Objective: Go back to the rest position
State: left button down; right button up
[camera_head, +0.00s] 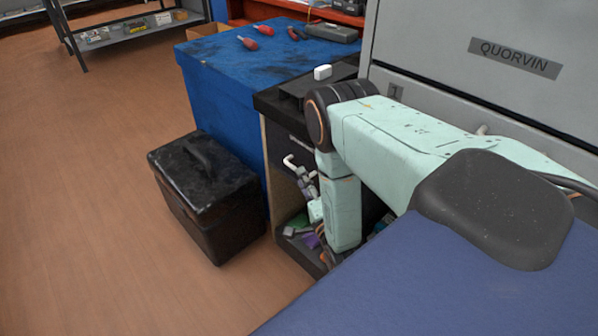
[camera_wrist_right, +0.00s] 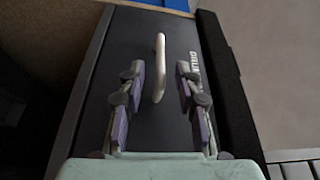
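My right gripper (camera_head: 307,187) is in front of a dark cabinet, below the end of my pale green right arm. In the right wrist view the right gripper (camera_wrist_right: 160,85) is open, its purple-padded fingers apart with nothing clamped. A pale bar handle (camera_wrist_right: 159,60) stands between and just ahead of the fingertips, on a dark panel (camera_wrist_right: 150,130). The same handle (camera_head: 291,160) shows in the head view beside the finger ends. Contact between finger and handle cannot be told. My left gripper is not in view.
A black toolbox (camera_head: 205,195) stands on the floor beside the blue-covered table (camera_head: 225,115). A grey QUORVIN machine (camera_head: 440,50) rises at the right. Small coloured items (camera_head: 309,240) lie low in the cabinet. Open wooden floor (camera_head: 80,180) spreads to the left.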

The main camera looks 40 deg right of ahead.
jog(key=shift+v, duration=1.1)
jog(key=s+a+f+n+g+y+p, duration=0.4)
jog(key=s+a+n+g+p, duration=0.1)
jog(key=s+a+n+g, duration=0.4)
jog(key=s+a+r+n+g+p, duration=0.1)
jog(key=s+a+n+g, duration=0.1)
jog(key=s, duration=0.4)
jog(key=s+a+r+n+g+y+p, duration=0.1)
jog(key=s+a+r+n+g+p, duration=0.1)
jog(key=s, duration=0.5)
jog(key=s+a+r+n+g+p, duration=0.1)
jog(key=s+a+r+n+g, duration=0.1)
jog(key=s+n, duration=0.4)
jog(key=a+g, duration=0.1)
jog(key=g, duration=0.1)
jog(key=shift+s+a+r+g+y+p, duration=0.15)
jog(key=shift+s+r+g+y+p, duration=0.15)
jog(key=shift+g+y, duration=0.1)
